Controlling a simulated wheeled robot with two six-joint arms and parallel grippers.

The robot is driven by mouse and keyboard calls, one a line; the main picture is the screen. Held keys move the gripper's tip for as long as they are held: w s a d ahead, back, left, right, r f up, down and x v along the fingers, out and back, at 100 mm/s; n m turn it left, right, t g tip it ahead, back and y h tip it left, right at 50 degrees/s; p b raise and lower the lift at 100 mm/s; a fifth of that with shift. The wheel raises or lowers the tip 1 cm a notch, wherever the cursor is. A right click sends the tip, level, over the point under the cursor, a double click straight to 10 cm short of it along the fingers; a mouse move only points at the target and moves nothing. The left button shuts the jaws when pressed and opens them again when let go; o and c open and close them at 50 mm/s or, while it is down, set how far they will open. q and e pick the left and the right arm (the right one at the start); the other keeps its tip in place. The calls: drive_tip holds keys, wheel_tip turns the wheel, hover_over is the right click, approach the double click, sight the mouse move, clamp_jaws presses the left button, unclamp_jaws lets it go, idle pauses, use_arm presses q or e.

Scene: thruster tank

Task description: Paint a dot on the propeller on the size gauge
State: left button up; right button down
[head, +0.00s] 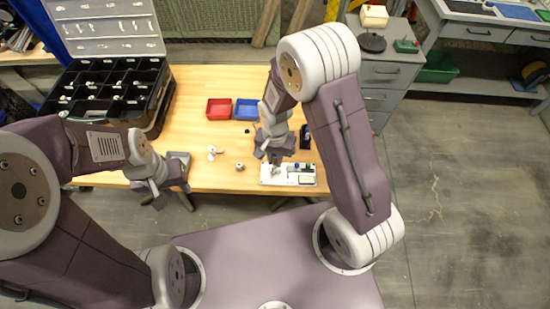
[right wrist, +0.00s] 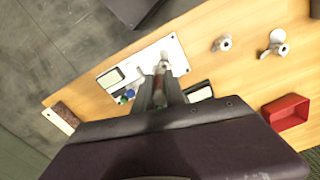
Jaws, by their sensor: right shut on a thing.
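A white board (head: 308,172) lies near the table's front edge. It carries a framed light panel (right wrist: 110,77) and small blue and green knobs (right wrist: 126,97). My right gripper (head: 273,160) points down over the board's left part. In the right wrist view its fingers (right wrist: 160,84) are shut on a small grey-and-reddish thing (right wrist: 162,65); I cannot tell whether this touches the board. A white propeller (head: 212,153) lies left of the board, and a small round metal part (head: 240,166) lies between them. My left gripper (head: 174,204) is open and empty beyond the table's front edge.
A red tray (head: 219,109) and a blue tray (head: 247,110) stand behind the propeller. A black compartment case (head: 110,92) with a raised lid is at the left. A dark upright object (head: 305,137) stands behind the board. Table between the case and trays is clear.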

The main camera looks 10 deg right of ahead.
wheel_tip(320, 180, up, 5)
drive_tip(key=p, duration=0.4)
drive_tip(key=shift+f, duration=0.15)
drive_tip(key=shift+w, duration=0.1)
